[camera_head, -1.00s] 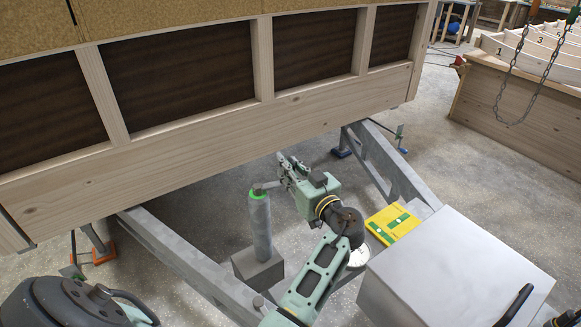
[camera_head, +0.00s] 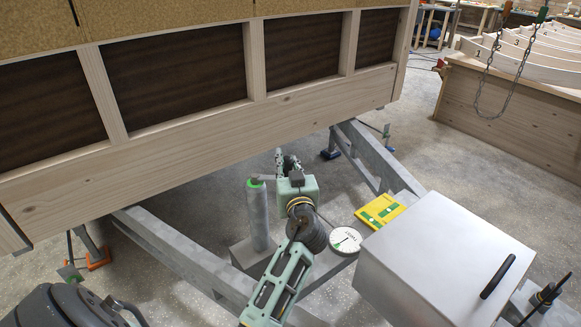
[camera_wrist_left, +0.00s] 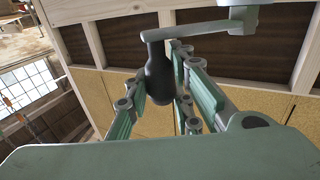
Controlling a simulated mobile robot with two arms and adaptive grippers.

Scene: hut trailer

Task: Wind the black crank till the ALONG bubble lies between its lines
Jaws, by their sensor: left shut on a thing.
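The grey jack post (camera_head: 259,220) with a green ring (camera_head: 256,184) at its top stands on the trailer's drawbar. A crank arm (camera_wrist_left: 195,33) reaches from the post top (camera_wrist_left: 243,18) to the black crank handle (camera_wrist_left: 158,75) in the left wrist view. My left gripper (camera_head: 281,161) is shut on that handle, its fingers on both sides of it. In the head view the handle is mostly hidden by the fingers. The yellow level (camera_head: 381,210) lies on the frame, with two green vials; its bubbles are too small to read. My right gripper is not in view.
A white round dial (camera_head: 345,240) sits beside the level. A grey metal box (camera_head: 440,255) with a black handle stands at the right. The hut's wooden wall (camera_head: 200,140) hangs close behind the gripper. Grey floor is open at the right.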

